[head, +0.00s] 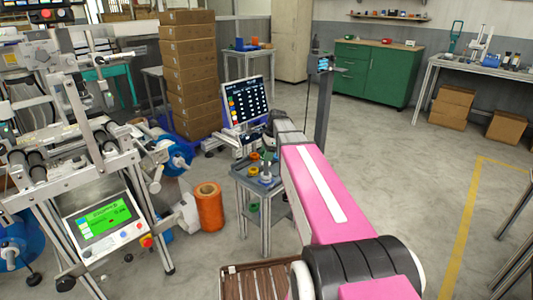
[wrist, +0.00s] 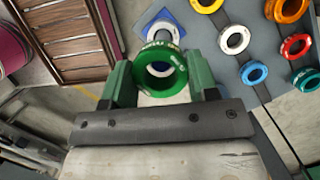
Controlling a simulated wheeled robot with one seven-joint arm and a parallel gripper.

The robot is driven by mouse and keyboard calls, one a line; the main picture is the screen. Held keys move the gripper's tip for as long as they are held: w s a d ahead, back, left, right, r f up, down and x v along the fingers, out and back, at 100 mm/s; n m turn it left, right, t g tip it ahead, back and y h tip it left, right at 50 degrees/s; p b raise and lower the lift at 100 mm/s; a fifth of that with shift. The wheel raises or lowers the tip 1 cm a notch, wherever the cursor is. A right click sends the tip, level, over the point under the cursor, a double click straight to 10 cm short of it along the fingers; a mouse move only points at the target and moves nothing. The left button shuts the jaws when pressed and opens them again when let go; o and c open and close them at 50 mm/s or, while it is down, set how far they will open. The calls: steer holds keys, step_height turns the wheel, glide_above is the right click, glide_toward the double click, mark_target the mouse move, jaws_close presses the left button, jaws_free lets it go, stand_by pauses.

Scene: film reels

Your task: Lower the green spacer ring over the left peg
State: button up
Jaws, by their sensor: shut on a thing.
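The green spacer ring (wrist: 160,91) is in my gripper (wrist: 161,76) in the wrist view, its round opening facing the camera. The two green fingers are shut on it, one on each side. Beyond it lies a blue square plate (wrist: 178,19) with a white round piece (wrist: 161,29), partly covered by the ring. Something pale and dark blue shows through the ring's hole; I cannot tell whether a peg lines up with it. In the head view a pale upright peg (head: 265,168) stands on the small grey table (head: 249,182); my gripper is hidden there.
A slatted brown crate (wrist: 67,40) is at left. An orange spool (head: 209,207) stands left of the table.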

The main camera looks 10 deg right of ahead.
mark_target(267, 163)
steer(key=shift+f, duration=2.8)
stand_by(0.8)
steer(key=o, duration=1)
steer(key=shift+o, duration=0.2)
steer(key=v, duration=1.1)
steer(key=shift+a+f, duration=0.1)
